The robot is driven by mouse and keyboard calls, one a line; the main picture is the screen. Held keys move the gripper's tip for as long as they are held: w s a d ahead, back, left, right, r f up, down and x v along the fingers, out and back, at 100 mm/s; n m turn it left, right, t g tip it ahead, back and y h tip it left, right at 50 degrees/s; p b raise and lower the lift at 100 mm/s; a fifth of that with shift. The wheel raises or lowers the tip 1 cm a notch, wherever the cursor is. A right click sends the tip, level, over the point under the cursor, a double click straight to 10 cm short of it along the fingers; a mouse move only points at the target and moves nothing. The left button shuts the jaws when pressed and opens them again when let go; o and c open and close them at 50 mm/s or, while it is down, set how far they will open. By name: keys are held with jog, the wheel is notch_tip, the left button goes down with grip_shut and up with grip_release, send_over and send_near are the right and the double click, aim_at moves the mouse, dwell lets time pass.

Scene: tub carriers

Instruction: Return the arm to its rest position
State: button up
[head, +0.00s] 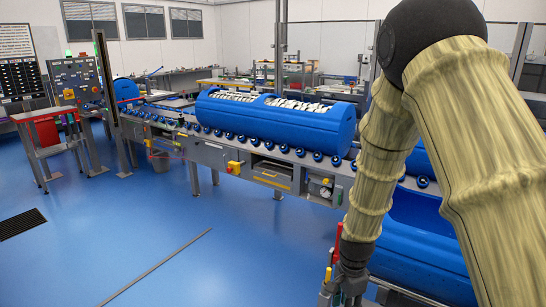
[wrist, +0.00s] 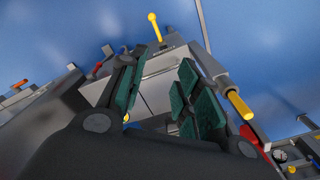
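My arm reaches down the right side of the head view in a pale, wood-like sleeve with a dark joint at the top. My gripper (head: 345,285) is at the bottom, low beside the conveyor, partly cut off by the frame edge. In the wrist view my gripper (wrist: 157,90) shows two fingers with green pads, spread apart. Nothing is seen held between them. Grey metal parts and blue floor show beyond.
A blue tub carrier (head: 280,122) with pale contents lies on the roller conveyor (head: 215,140). Another blue tub (head: 425,240) is partly hidden behind my arm. A yellow-handled lever (wrist: 154,24) shows near the fingers. Blue floor (head: 130,230) at the left is open.

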jog(key=s+f+n, duration=0.4)
jog(key=s+f, duration=0.3)
jog(key=s, duration=0.4)
jog(key=s+d+f+n, duration=0.1)
jog(key=s+f+n, duration=0.4)
jog(key=s+f, duration=0.3)
jog(key=s+d+f+n, duration=0.1)
jog(key=s+f+n, duration=0.4)
jog(key=s, duration=1)
notch_tip(320, 180, down, 4)
jog(key=shift+d+r, duration=0.2)
jog(key=shift+r, duration=0.05)
